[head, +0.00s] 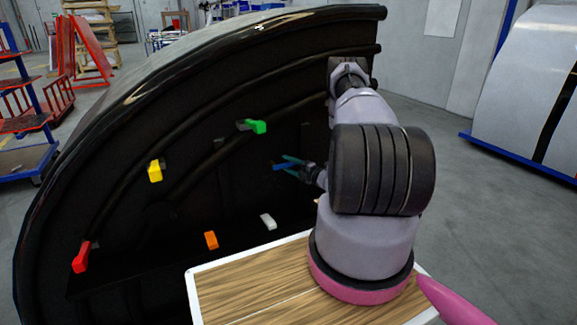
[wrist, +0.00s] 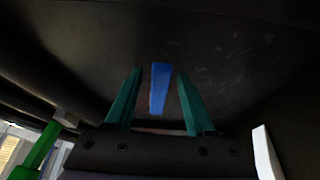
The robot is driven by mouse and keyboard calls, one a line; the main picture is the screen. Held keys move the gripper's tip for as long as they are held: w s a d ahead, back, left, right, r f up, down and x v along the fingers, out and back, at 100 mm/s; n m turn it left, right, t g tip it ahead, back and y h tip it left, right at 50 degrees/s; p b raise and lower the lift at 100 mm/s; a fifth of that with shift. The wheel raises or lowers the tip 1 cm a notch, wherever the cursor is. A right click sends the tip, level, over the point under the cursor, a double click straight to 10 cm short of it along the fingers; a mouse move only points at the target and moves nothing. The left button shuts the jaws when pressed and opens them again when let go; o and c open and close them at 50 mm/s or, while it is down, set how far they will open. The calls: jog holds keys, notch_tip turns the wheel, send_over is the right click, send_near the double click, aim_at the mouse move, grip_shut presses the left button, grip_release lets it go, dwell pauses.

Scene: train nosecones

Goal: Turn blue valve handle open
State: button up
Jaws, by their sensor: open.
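The blue valve handle (wrist: 160,88) shows in the wrist view between the two teal fingers of my gripper (wrist: 158,98). The fingers are open, with a gap on each side of the handle. In the head view the blue handle (head: 281,167) sits against the dark inner wall of the nosecone, at the tips of my gripper (head: 290,166). The handle's base is partly hidden by the gripper body in the wrist view. I cannot tell whether a finger touches it.
Other handles are on the nosecone (head: 235,195): green (head: 257,127), yellow (head: 155,171), red (head: 82,258), orange (head: 211,240) and white (head: 268,222). In the wrist view, green (wrist: 38,150) is left and white (wrist: 265,152) is right. A wooden tabletop (head: 245,290) is below my arm.

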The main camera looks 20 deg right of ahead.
grip_shut()
dwell(1.5)
